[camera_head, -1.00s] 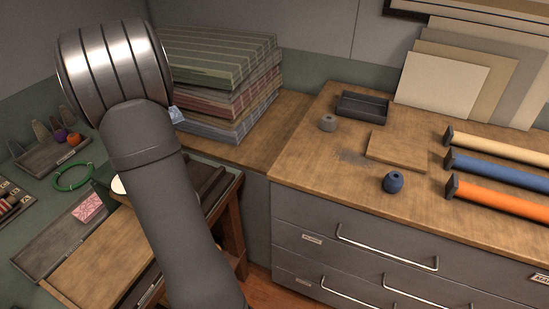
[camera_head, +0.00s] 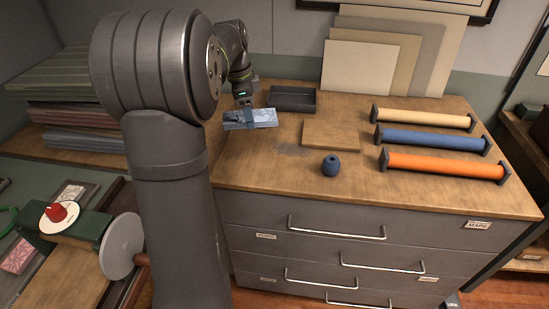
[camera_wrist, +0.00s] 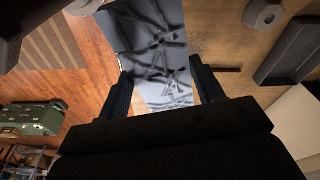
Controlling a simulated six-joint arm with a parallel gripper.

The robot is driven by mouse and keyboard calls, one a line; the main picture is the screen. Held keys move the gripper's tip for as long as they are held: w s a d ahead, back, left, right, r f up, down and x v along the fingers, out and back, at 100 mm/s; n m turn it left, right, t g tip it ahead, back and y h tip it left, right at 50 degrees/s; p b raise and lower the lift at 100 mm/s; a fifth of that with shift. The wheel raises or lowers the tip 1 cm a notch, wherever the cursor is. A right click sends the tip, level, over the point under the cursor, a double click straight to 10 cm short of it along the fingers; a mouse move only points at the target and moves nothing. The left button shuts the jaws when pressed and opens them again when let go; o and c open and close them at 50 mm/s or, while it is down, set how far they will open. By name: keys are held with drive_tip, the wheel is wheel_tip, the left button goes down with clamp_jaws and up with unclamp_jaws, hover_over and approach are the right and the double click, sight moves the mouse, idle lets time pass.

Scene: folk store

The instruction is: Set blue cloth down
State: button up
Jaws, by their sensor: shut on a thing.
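The blue cloth (camera_head: 250,120) is a folded, blue-grey patterned bundle. In the head view it hangs just below my gripper (camera_head: 243,103), over the left part of the wooden cabinet top (camera_head: 262,165). In the wrist view the cloth (camera_wrist: 152,42) lies between the two dark fingers of my gripper (camera_wrist: 163,92), which is shut on it. The cloth looks roughly level. I cannot tell whether its underside touches the wood.
A dark tray (camera_head: 292,99) stands behind and right of the cloth. A wooden board (camera_head: 331,135), a blue spool (camera_head: 331,166) and three fabric rolls (camera_head: 430,138) lie further right. Folded fabric stacks (camera_head: 75,115) are at left. A grey spool (camera_wrist: 263,14) shows in the wrist view.

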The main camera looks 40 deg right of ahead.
drive_tip(key=s+d+m, duration=0.3)
drive_tip(key=s+d, duration=0.7)
drive_tip(key=s, duration=0.3)
hover_over(276, 158)
drive_tip(key=f, duration=1.2)
drive_tip(key=shift+w+a, duration=0.15)
drive_tip(key=shift+w, duration=0.15)
drive_tip(key=shift+f, duration=2)
drive_tip(key=shift+f, duration=0.15)
drive_tip(key=o, duration=1)
